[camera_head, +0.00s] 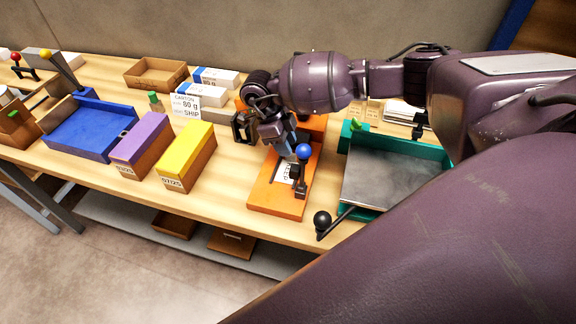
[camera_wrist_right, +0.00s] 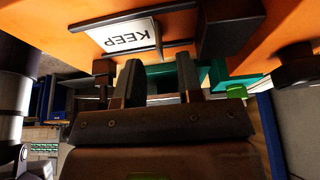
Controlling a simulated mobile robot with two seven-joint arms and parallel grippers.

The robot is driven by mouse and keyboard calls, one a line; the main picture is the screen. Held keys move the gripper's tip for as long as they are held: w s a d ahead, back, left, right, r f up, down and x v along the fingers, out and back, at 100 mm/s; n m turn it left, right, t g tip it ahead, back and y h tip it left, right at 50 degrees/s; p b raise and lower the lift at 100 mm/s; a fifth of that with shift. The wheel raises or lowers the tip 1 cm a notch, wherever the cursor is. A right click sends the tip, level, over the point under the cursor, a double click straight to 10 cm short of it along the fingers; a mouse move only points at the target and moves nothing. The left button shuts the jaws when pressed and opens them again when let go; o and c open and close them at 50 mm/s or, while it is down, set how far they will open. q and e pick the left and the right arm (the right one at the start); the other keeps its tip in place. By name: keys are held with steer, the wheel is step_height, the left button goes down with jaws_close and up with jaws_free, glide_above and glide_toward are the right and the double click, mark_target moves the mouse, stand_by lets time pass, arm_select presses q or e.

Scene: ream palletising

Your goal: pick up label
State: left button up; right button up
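A white label printed KEEP (camera_wrist_right: 125,37) sits against the orange fixture (camera_wrist_right: 60,25) in the right wrist view, held along dark rails. In the head view the label (camera_head: 287,171) lies on the orange fixture (camera_head: 272,197), partly hidden by a dark lever part with a blue ball. My right gripper (camera_head: 282,148) hangs over the back part of the fixture, close to the label. In the wrist view its two fingers (camera_wrist_right: 158,72) are apart with nothing between them, and the label is just beyond their tips. My left gripper is not in view.
A blue ball knob (camera_head: 303,151) stands close beside the right gripper. A teal-framed tray (camera_head: 395,177) is to the right. Yellow (camera_head: 187,153) and purple (camera_head: 141,143) boxes, a blue tray (camera_head: 85,127) and a brown open box (camera_head: 156,74) stand to the left.

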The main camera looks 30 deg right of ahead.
mark_target(287, 167)
steer(key=x, duration=0.3)
steer(key=shift+s+d+f, duration=0.1)
steer(key=shift+f, duration=0.2)
jaws_close()
steer(key=shift+r, duration=0.1)
